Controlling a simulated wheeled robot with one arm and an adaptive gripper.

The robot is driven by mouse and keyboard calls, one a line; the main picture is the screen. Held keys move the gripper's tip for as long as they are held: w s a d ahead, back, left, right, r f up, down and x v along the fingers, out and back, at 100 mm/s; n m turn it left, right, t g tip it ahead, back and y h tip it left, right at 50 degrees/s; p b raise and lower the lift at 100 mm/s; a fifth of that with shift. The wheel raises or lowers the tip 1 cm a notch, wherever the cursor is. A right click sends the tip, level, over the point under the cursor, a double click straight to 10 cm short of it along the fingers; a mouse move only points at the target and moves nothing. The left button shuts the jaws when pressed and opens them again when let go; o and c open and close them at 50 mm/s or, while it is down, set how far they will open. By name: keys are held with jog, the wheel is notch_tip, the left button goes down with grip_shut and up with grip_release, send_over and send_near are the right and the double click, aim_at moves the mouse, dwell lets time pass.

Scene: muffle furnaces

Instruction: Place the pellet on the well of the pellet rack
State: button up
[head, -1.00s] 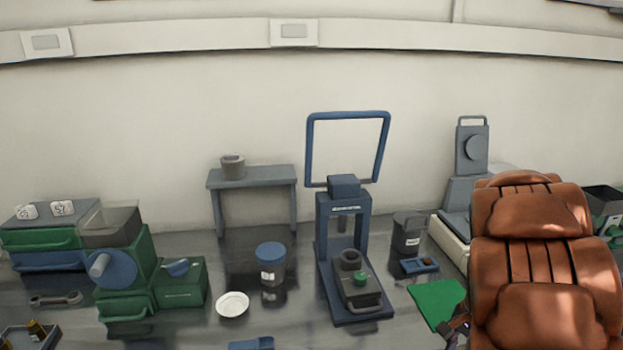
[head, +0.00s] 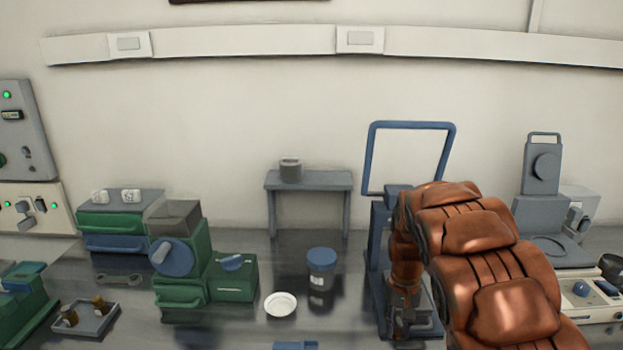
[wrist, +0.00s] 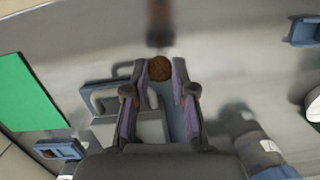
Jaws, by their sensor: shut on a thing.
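My gripper (wrist: 160,72) is shut on a small brown round pellet (wrist: 160,68), held at the fingertips in the wrist view. The gripper is above the blue press and its grey parts. A small blue holder with a reddish-brown spot (wrist: 60,148) lies at lower left. I cannot tell which is the pellet rack.
The blue press (head: 378,270) stands partly behind my arm. A blue-lidded jar (head: 321,268) and a white dish (head: 280,305) stand left of it. A green mat (wrist: 28,92) lies left in the wrist view.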

jog(key=w+a+n, duration=0.1)
jog(key=w+a, duration=0.1)
jog(key=shift+w+a+n, duration=0.1)
jog(key=shift+a+n, duration=0.2)
jog(key=shift+n, duration=0.1)
jog(key=shift+d+r, duration=0.15)
jog(key=shift+d, duration=0.05)
